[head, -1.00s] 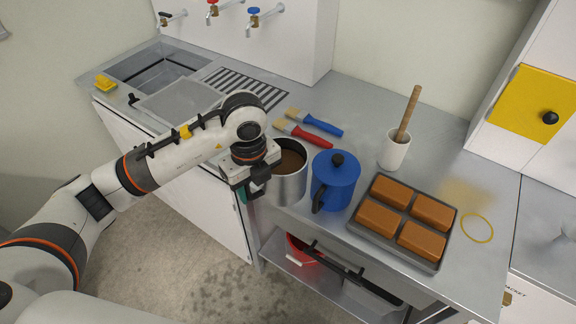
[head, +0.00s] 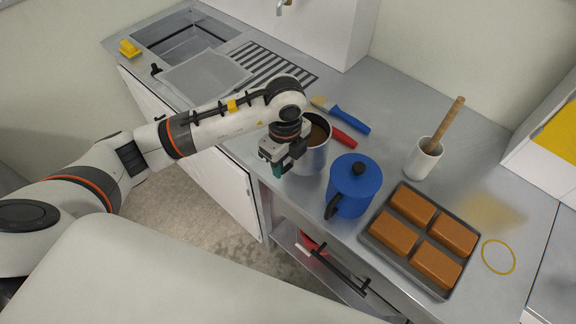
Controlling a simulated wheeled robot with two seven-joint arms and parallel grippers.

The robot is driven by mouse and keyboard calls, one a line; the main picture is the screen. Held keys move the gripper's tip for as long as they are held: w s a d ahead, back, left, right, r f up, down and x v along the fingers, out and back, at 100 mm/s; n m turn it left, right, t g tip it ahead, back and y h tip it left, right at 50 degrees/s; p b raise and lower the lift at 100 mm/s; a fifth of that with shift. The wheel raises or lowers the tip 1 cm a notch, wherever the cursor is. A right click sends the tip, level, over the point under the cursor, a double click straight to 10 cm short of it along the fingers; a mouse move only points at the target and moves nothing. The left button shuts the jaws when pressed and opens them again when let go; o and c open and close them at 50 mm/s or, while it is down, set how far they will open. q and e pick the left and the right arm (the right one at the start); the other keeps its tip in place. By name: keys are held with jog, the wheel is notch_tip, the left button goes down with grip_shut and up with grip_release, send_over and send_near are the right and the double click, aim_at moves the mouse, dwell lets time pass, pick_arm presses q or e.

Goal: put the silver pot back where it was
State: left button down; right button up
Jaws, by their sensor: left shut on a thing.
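The silver pot (head: 314,158) is an open metal cylinder with brown content, upright near the counter's front edge, just left of the blue lidded pot (head: 356,188). My left gripper (head: 281,166) is at the pot's left side, pointing down, shut on it; the grip itself is mostly hidden by the gripper body. I cannot tell whether the pot's base touches the counter. A thin yellow ring (head: 498,257) is marked on the counter at the right, with nothing standing in it. My right gripper is not in view.
A dark tray with several brown loaves (head: 403,238) lies between the blue pot and the ring. A sink with a yellow sponge (head: 129,48) is at the left.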

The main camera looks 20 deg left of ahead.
aim_at(286, 167)
pick_arm(q)
jog(key=shift+w+f, duration=0.15)
jog(key=shift+f, duration=0.4)
notch_tip(286, 167, down, 3)
jog(key=shift+r+p, duration=0.1)
jog(key=shift+p, duration=0.3)
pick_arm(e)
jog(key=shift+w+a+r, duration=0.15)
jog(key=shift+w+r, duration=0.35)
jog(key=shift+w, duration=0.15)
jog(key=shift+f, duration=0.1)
pick_arm(q)
jog(key=shift+f, duration=0.3)
jog(key=c, duration=0.7)
grip_release()
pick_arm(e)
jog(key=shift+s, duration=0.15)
